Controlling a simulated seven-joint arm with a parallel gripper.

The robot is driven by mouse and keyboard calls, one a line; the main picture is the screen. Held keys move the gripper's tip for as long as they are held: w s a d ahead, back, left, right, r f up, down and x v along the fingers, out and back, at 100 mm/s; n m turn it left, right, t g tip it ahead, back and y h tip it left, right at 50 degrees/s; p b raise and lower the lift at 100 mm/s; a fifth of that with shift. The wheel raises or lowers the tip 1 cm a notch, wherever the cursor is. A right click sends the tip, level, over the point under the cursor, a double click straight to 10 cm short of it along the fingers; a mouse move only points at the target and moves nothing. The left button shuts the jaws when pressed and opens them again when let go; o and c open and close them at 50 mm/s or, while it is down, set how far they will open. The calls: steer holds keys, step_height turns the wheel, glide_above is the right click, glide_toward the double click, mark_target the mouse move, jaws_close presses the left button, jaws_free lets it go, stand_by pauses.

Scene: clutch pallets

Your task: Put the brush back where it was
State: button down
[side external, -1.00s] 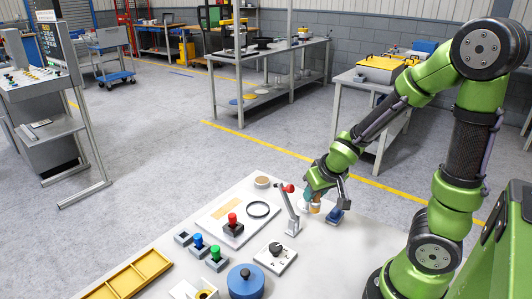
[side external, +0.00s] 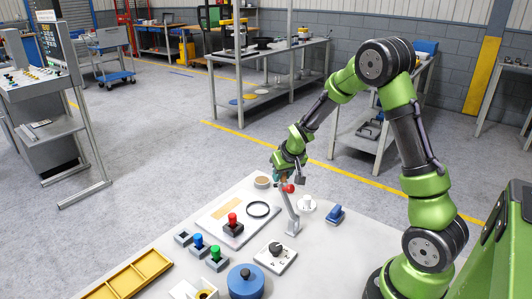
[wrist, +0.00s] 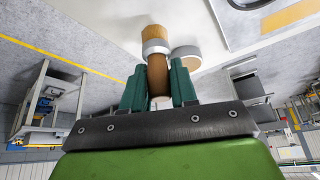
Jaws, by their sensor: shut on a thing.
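My gripper (side external: 282,178) is over the far edge of the light table, behind the red-knobbed lever and right of a round tan-topped container (side external: 262,182). In the wrist view its teal fingers (wrist: 159,88) are shut on the brown handle of the brush (wrist: 157,73). The brush has a pale grey band and a tan end pointing away from the fingers. A round grey-rimmed thing (wrist: 186,53) with a tan face lies just beyond the brush. In the side view the brush is mostly hidden by the fingers. A small white round dish (side external: 307,205) stands right of the lever.
The lever (side external: 291,214) stands upright close to my gripper.

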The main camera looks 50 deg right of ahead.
steer(key=shift+f, duration=0.8)
steer(key=shift+f, duration=0.15)
steer(key=c, duration=0.9)
jaws_free()
